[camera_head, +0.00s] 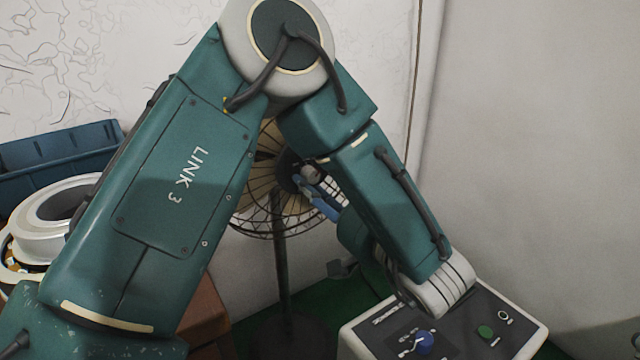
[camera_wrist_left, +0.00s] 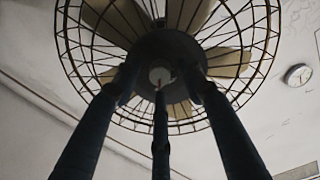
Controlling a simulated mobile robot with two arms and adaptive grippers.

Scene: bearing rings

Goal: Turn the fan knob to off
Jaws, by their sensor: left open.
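A control box (camera_head: 520,318) with a dark top panel stands at the lower right in the head view. It carries a blue knob (camera_head: 425,342) with a white pointer and a green button (camera_head: 486,332). The knob's markings are too small to read. A caged fan (camera_head: 262,205) stands behind my left arm, which hides part of it. My left gripper (camera_head: 322,200) is in front of the fan, away from the knob. In the wrist view its dark fingers (camera_wrist_left: 162,82) are spread, empty and pointing at the fan's hub (camera_wrist_left: 172,50). My right gripper is out of view.
A blue crate (camera_head: 60,155) and pale bearing rings (camera_head: 60,222) are at the left. A brown box (camera_head: 208,315) stands beside the fan's pole. Walls are behind. A wall clock (camera_wrist_left: 298,75) shows in the wrist view. My left forearm hangs just above the control box.

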